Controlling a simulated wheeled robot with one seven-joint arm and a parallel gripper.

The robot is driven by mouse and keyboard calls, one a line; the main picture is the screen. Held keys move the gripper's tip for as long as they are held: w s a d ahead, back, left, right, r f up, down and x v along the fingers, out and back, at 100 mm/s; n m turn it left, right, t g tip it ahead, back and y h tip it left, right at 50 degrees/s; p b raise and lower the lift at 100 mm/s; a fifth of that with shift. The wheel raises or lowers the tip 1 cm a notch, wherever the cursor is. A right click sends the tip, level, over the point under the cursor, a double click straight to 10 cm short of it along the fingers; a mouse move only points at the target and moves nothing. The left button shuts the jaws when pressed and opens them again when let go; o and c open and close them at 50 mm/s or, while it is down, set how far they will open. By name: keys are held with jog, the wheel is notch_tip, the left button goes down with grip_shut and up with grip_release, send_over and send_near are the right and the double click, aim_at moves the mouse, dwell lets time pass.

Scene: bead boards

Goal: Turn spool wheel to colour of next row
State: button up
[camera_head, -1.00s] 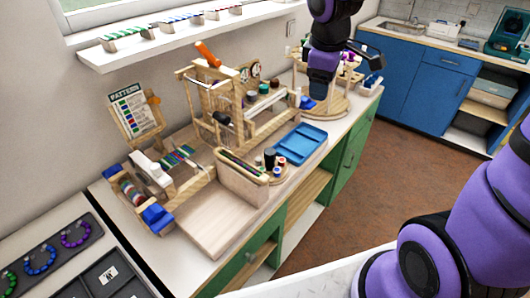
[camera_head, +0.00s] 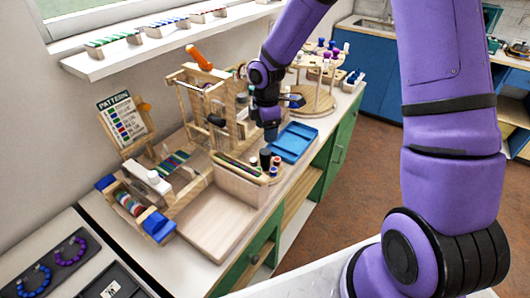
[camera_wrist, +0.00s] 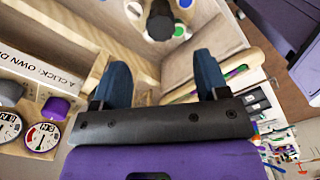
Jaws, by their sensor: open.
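A small round wheel (camera_head: 274,178) with spools and a black centre knob (camera_head: 265,158) stands on the wooden loom's right side. In the wrist view, the black knob (camera_wrist: 160,20) is near the top, with green, blue and white spots around it. My gripper (camera_head: 271,132) is above and behind the wheel in the head view. In the wrist view, my gripper (camera_wrist: 160,65) is open and empty, its dark blue fingers apart, with the knob beyond them. A pattern card (camera_head: 122,118) with coloured rows stands left. A striped woven piece (camera_head: 174,164) lies on the loom.
A blue tray (camera_head: 292,141) lies right of the loom. A round wooden stand (camera_head: 310,97) with several spools is at the back. Wooden walls flank my fingers in the wrist view, with two dials (camera_wrist: 41,137) and a lettered strip (camera_wrist: 68,80) at left.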

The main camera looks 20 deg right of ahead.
aim_at(266, 151)
notch_tip(266, 151, down, 10)
jog(key=shift+r, duration=0.15)
jog(key=shift+c, duration=0.3)
jog(key=c, duration=0.9)
